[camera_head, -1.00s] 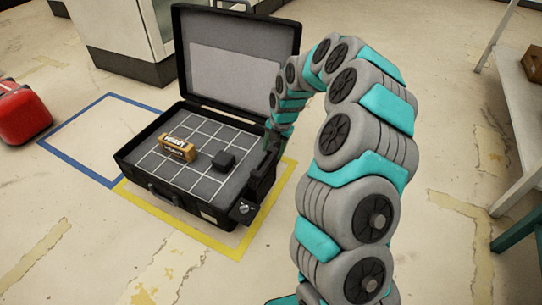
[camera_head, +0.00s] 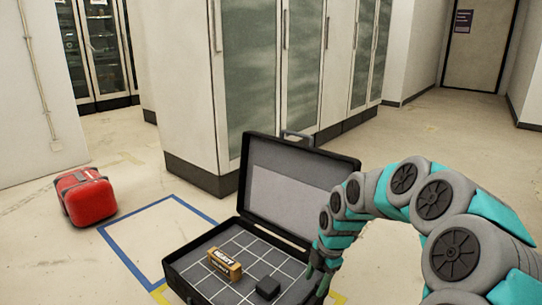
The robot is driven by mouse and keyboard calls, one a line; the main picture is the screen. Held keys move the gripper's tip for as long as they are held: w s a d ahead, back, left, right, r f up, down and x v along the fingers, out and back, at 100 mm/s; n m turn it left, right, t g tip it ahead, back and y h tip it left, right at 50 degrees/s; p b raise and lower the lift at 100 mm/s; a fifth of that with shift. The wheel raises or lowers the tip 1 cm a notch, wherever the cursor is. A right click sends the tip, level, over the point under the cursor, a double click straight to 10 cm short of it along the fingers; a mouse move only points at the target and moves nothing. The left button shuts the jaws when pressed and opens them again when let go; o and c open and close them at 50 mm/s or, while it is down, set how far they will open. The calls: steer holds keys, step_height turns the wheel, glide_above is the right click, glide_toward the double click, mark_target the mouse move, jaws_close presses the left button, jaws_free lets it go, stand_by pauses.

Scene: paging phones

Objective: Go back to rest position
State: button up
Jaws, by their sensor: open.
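My gripper (camera_head: 318,283) is at the end of my grey and teal arm, at the right side of the open black case (camera_head: 259,171). Its fingers are dark and small in the picture, and I see nothing held in them. In the case, on a grey floor with white grid lines, lie an orange-brown box with a dark label (camera_head: 225,264) and a small black block (camera_head: 267,287). The gripper is apart from both. The case's front edge is cut off by the picture's bottom.
A red case (camera_head: 86,196) stands on the floor at the left. Tall cabinets (camera_head: 262,75) stand behind. A door (camera_head: 480,45) is at the back right. The floor at right is clear.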

steer(key=s+a+r+m+g+p, duration=0.1)
steer(key=s+r+m, duration=0.35)
steer(key=s, duration=0.35)
steer(key=s+r+m+p, duration=0.1)
steer(key=s+r+m, duration=0.3)
steer(key=s+r, duration=0.25)
steer(key=s+d+r+m+h+p, duration=0.1)
steer(key=s+m, duration=0.6)
steer(key=s, duration=0.4)
steer(key=s+d+r+m+g+h+p, duration=0.1)
steer(key=s+d+r+m, duration=0.1)
steer(key=s+m, duration=0.6)
steer(key=s, duration=0.3)
steer(key=shift+g, duration=0.3)
steer(key=shift+d, duration=0.1)
